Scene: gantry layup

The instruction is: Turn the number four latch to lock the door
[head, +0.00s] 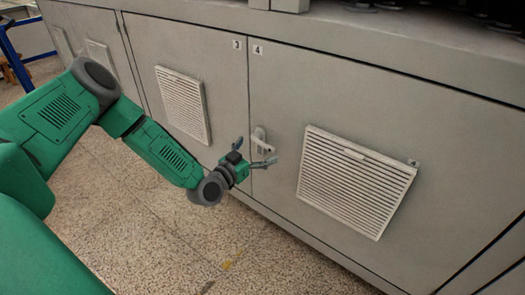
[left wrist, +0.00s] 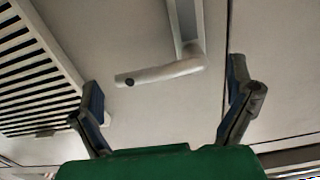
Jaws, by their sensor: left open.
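The number four latch (head: 260,137) is a light grey lever handle on the door marked 4 (head: 285,90), near its left edge. Its plate is upright and its lever points sideways to the right, away from the seam. In the left wrist view the latch lever (left wrist: 160,74) lies sideways, bent from its plate (left wrist: 187,25). My left gripper (head: 257,152) is open in front of the latch, just below it. In the left wrist view the lever lies between the spread fingers of my left gripper (left wrist: 165,72); contact cannot be told. The door looks flush. My right gripper is not in view.
The door marked 3 (head: 222,75) is left of the seam, with a louvred vent (head: 182,103). Another vent (head: 355,182) sits right of the latch, with a small lock (head: 413,162) by its corner. The speckled floor (head: 150,235) in front is clear.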

